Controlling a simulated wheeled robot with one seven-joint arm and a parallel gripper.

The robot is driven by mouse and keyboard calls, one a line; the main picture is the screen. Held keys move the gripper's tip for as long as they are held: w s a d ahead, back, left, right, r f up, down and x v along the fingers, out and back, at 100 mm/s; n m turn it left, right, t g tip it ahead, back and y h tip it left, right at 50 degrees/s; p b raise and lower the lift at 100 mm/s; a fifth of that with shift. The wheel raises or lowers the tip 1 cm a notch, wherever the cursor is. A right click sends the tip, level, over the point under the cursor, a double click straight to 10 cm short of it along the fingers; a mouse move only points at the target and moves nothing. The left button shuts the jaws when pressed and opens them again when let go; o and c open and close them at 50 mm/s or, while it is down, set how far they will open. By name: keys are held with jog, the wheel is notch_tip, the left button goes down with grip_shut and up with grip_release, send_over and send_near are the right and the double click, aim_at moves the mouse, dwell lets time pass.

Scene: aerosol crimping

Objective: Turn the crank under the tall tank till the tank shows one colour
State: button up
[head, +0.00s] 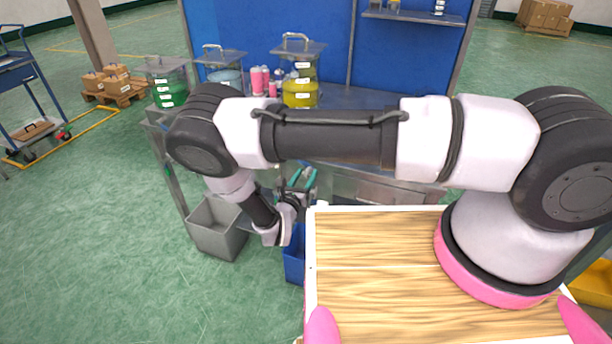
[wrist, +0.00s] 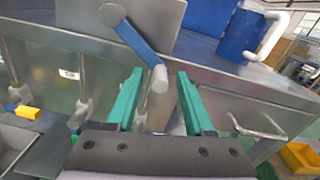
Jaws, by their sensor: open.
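The tall tank (head: 300,92), with a lid and handle, stands on the bench in the head view. Its lower part is bright yellow, with a darker band and white labels above. The crank (wrist: 138,42) shows in the wrist view as a blue arm on a grey plate, with a pale round grip (wrist: 159,79) at its lower end. My gripper (wrist: 160,75) has teal fingers, open on either side of the crank's grip; I see no clear contact. In the head view my gripper (head: 302,178) is in front of the bench, and the crank is hidden by my arm.
A green tank (head: 170,92) and a pale blue tank (head: 224,76) stand left of the tall tank, with pink bottles (head: 258,80) between. In the wrist view, a blue mug (wrist: 240,38) stands at the upper right, and a bar handle (wrist: 258,128) sticks out below.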

jog(key=shift+w, duration=0.25)
grip_shut()
dwell(1.4)
